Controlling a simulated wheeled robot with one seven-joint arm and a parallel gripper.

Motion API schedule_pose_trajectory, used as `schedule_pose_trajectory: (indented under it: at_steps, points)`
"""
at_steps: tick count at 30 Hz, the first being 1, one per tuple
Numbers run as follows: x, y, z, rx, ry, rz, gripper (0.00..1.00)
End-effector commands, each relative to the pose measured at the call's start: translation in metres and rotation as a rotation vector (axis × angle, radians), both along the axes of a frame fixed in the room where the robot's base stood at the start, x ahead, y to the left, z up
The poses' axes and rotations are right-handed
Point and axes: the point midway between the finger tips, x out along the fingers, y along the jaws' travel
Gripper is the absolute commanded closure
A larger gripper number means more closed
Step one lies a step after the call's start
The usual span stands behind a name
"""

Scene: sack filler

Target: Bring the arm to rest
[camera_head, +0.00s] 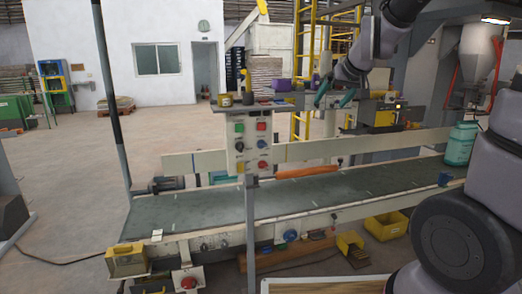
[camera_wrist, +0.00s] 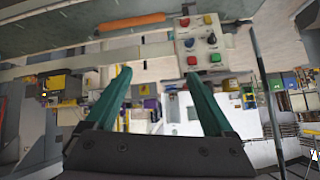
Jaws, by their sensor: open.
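My gripper (camera_head: 335,96) is raised in the upper middle right of the head view, in front of the shelf above the conveyor. Its two teal fingers stand apart with nothing between them. In the wrist view my gripper (camera_wrist: 158,73) is also open and empty, and the scene there looks upside down. My arm comes down to it from the top right of the head view. I cannot tell how far the fingers are from the shelf.
A conveyor (camera_head: 190,220) runs across the middle. A control panel (camera_head: 251,142) with several buttons stands over it and shows in the wrist view (camera_wrist: 198,42). A teal container (camera_head: 460,145) stands at its right end. An orange roll (camera_head: 307,171) lies along the far side. Yellow bins (camera_head: 387,226) sit below.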

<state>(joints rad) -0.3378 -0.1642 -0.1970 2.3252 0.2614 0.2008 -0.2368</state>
Motion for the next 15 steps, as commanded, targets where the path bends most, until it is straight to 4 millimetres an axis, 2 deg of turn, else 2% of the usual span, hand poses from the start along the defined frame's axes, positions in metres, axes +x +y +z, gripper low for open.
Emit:
schedule_pose_trajectory:
  at_steps: [1,3,9,12,15]
  points:
    - [-0.023,-0.009,0.015,0.04,0.015,-0.026,0.12]
    - [-0.056,-0.017,0.026,0.09,0.055,-0.058,0.12]
    - [-0.148,-0.033,0.042,0.183,0.156,-0.166,0.12]
    - [-0.183,-0.037,0.042,0.207,0.195,-0.217,0.12]
    - [-0.206,-0.039,0.04,0.222,0.222,-0.257,0.12]
